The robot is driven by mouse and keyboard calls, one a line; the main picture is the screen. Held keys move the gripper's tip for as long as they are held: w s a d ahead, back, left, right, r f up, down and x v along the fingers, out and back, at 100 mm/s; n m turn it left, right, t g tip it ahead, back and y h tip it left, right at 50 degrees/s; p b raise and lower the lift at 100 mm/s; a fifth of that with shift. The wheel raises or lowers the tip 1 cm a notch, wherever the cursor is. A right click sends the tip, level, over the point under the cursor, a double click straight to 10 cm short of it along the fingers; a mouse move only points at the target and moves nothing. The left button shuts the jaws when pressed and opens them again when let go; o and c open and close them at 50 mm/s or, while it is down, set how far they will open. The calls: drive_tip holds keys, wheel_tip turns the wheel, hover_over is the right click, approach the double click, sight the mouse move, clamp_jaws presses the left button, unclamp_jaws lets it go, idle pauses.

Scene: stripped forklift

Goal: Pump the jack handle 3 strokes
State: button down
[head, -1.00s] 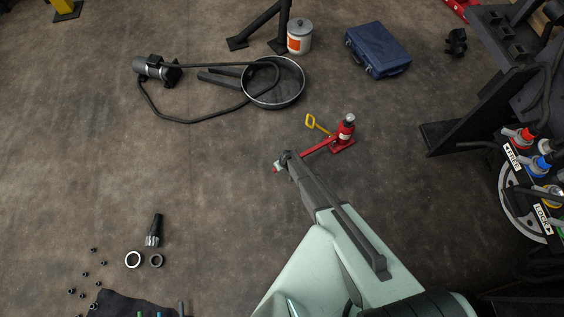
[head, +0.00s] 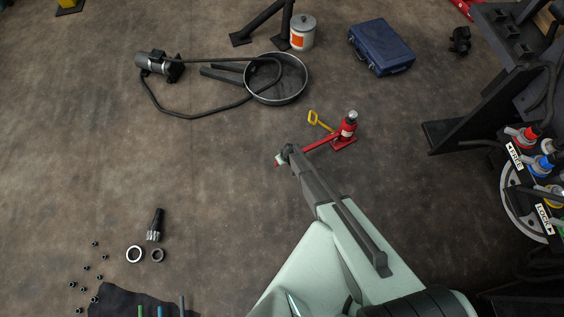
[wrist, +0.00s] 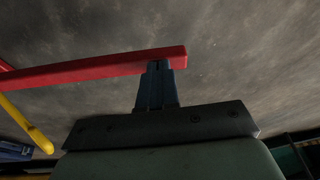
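The red bottle jack (head: 347,127) stands upright on its red base on the floor, right of my gripper in the head view. Its long red jack handle (head: 318,143) runs left and down to my gripper (head: 284,157), and a bit of its red tip shows beyond. In the wrist view the jack handle (wrist: 95,70) crosses from the left edge to its free end near the middle. My gripper's blue finger (wrist: 157,88) laps over the bar near that end. The gripper appears shut on it; the other finger is hidden.
A yellow handle (head: 320,121) sticks up beside the jack. A black pan (head: 276,82) with a hose and motor (head: 158,64) lies behind to the left. A blue case (head: 381,47) lies behind right, near a black frame (head: 480,90).

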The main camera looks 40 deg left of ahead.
drive_tip(key=s+d+r, duration=0.1)
drive_tip(key=s+r, duration=0.3)
drive_tip(key=r, duration=0.5)
drive_tip(key=shift+s, duration=0.2)
drive_tip(key=shift+d, duration=0.1)
idle(0.4)
